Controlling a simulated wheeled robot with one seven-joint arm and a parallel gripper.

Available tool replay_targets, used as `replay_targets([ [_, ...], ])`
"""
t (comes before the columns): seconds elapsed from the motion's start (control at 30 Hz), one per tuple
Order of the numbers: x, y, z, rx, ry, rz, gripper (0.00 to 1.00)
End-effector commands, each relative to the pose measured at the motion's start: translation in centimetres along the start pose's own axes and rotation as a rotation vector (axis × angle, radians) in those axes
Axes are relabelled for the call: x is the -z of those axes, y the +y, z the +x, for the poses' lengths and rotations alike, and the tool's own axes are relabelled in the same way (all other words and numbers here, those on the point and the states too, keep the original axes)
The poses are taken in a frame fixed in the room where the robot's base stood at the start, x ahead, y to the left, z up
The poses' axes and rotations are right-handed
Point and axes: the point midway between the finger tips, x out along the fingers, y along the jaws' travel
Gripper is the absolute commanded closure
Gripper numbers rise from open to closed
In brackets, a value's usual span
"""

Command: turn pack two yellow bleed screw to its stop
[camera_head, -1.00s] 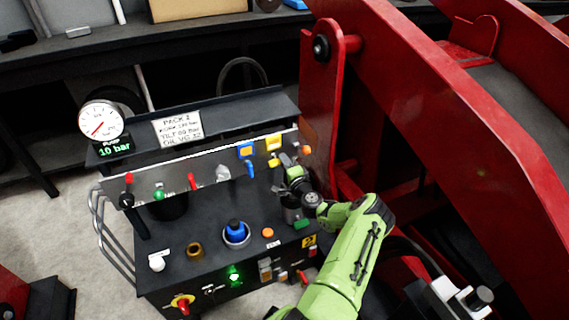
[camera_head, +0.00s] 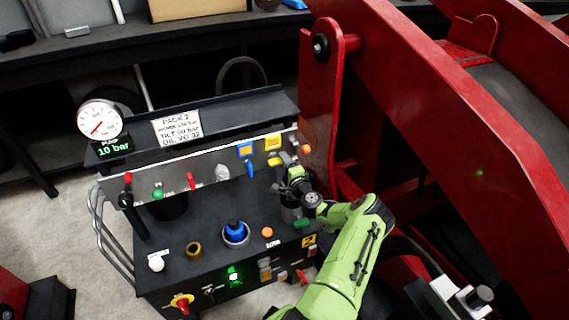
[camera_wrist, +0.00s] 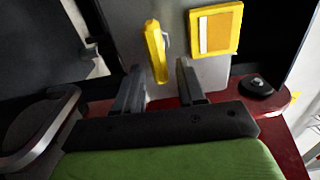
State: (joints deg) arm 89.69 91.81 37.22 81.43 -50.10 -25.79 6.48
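The yellow bleed screw (camera_wrist: 155,48) has a long narrow yellow handle, seen against the grey panel plate in the wrist view. In the head view it is a small yellow piece (camera_head: 273,161) beside my gripper (camera_head: 287,160). In the wrist view my gripper (camera_wrist: 159,68) is open, with one finger on each side of the handle's lower end. A gap shows between the handle and each finger. I cannot tell how deep the handle sits between them. The console (camera_head: 205,222) carries a sign (camera_head: 176,128) reading PACK 2.
A yellow tag (camera_wrist: 215,30) is right of the screw. A blue handle (camera_head: 250,168) and red levers stand left along the panel. The gauge (camera_head: 100,119) display reads 10 bar. A large red steel frame (camera_head: 320,110) is close on the right. A metal rail (camera_wrist: 40,130) shows lower left.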

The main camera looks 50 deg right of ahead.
Motion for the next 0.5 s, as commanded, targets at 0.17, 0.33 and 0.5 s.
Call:
replay_targets([
  [0.17, 0.0, -0.1, 0.0, 0.001, -0.001, 0.000, 0.58],
  [0.33, 0.0, -0.1, -0.5, -0.001, -0.002, 0.002, 0.58],
  [0.5, 0.0, -0.2, -4.2, -0.004, 0.000, 0.005, 0.58],
])
